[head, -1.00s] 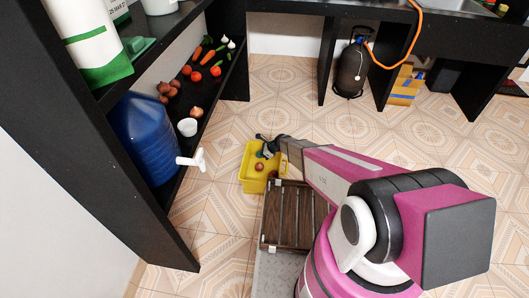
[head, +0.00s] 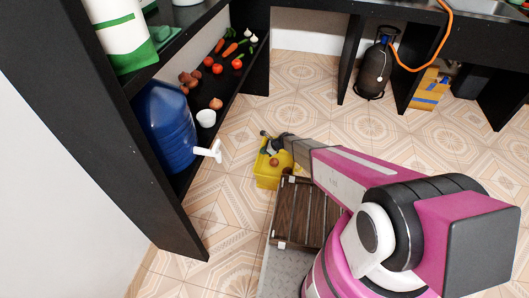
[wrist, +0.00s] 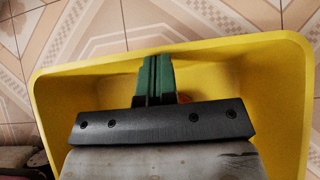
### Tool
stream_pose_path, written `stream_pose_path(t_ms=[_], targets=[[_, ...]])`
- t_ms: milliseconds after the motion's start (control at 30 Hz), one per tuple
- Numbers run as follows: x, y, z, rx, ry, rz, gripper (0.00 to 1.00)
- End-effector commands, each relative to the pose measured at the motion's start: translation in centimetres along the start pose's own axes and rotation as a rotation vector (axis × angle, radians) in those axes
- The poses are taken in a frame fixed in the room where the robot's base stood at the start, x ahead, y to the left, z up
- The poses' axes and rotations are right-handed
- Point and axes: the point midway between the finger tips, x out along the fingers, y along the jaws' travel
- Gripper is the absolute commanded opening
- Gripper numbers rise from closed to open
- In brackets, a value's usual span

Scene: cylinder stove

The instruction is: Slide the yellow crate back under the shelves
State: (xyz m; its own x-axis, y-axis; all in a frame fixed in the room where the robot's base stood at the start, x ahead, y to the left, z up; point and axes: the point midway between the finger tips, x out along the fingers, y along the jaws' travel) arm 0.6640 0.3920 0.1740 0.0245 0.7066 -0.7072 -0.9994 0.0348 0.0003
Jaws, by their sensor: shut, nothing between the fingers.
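The yellow crate (head: 267,178) stands on the tiled floor in front of the black shelves (head: 190,232), out in the open and to their right. A reddish round item (head: 274,162) shows inside it. In the wrist view the crate's yellow wall (wrist: 285,90) surrounds my gripper (wrist: 154,60). The green fingers are together and empty, reaching over the crate's opening towards its far rim. In the head view my gripper (head: 265,140) is at the crate's far side; I cannot tell whether it touches the wall. My arm hides part of the crate.
A slatted wooden rack (head: 305,215) is close in front of the crate. A blue water jug (head: 168,125) with a white tap (head: 208,151) juts from the lower shelf, near vegetables and a white cup (head: 206,118). Open floor lies between crate and shelves.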

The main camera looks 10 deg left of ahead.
Motion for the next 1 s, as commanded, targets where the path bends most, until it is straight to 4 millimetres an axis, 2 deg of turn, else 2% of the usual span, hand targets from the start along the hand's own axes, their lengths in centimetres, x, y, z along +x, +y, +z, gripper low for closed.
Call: stream_pose_path(t_ms=[167,467,1000], targets=[[2.2,-0.1,2.0,-0.003,0.0,0.001,0.0],[7.6,-0.2,7.4,-0.004,-0.001,0.002,0.0],[18.7,-0.2,18.3,-0.004,0.0,0.001,0.0]])
